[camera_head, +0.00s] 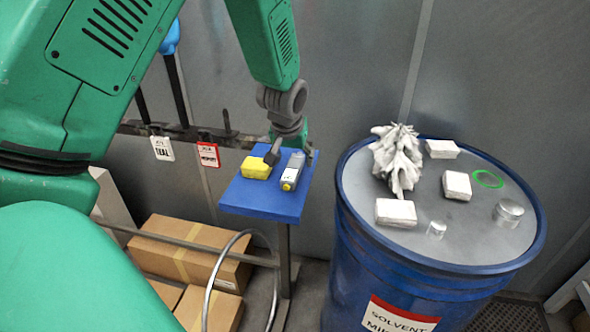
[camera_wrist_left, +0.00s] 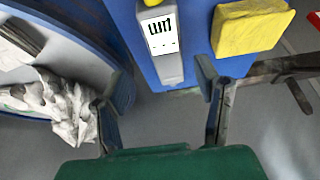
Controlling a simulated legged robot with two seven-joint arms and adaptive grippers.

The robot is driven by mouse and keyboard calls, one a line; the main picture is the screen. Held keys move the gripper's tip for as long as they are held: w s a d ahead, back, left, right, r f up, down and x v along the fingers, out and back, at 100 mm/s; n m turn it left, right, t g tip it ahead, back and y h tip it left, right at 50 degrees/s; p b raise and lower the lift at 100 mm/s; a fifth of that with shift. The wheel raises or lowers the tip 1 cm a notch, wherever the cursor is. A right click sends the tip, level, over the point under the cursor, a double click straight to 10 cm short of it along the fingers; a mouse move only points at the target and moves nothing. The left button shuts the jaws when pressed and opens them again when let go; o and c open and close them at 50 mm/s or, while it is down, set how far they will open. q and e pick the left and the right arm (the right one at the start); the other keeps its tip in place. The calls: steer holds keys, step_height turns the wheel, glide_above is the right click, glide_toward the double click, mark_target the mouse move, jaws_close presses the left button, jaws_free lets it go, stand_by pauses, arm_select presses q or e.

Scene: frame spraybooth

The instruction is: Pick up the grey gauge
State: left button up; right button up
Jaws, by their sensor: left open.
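The grey gauge (camera_head: 292,172) is a small box with a yellow end, lying on the blue shelf (camera_head: 262,203) beside a yellow block (camera_head: 256,168). In the left wrist view the gauge (camera_wrist_left: 163,48) shows a pale face with black marks at the top middle, with the yellow block (camera_wrist_left: 250,27) to its right. My left gripper (camera_head: 286,150) is at the far edge of the shelf, close to the gauge. In the left wrist view its fingers (camera_wrist_left: 163,92) are apart with nothing between them; the gauge lies just ahead of the gap. My right gripper is not in view.
A blue solvent drum (camera_head: 385,250) stands right of the shelf. Cardboard boxes (camera_head: 190,250) lie below the shelf. Tags (camera_head: 208,155) hang on a rail behind.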

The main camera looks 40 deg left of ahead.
mark_target(293, 166)
arm_select(q)
steer(key=shift+w+a+f, duration=0.25)
steer(key=shift+a+f, duration=0.1)
steer(key=shift+f, duration=0.35)
steer(key=shift+a+p+x, duration=0.2)
steer(key=shift+p+x, duration=0.35)
steer(key=shift+x, duration=1.8)
steer(key=shift+r, duration=0.2)
steer(key=shift+c, duration=1.3)
jaws_close()
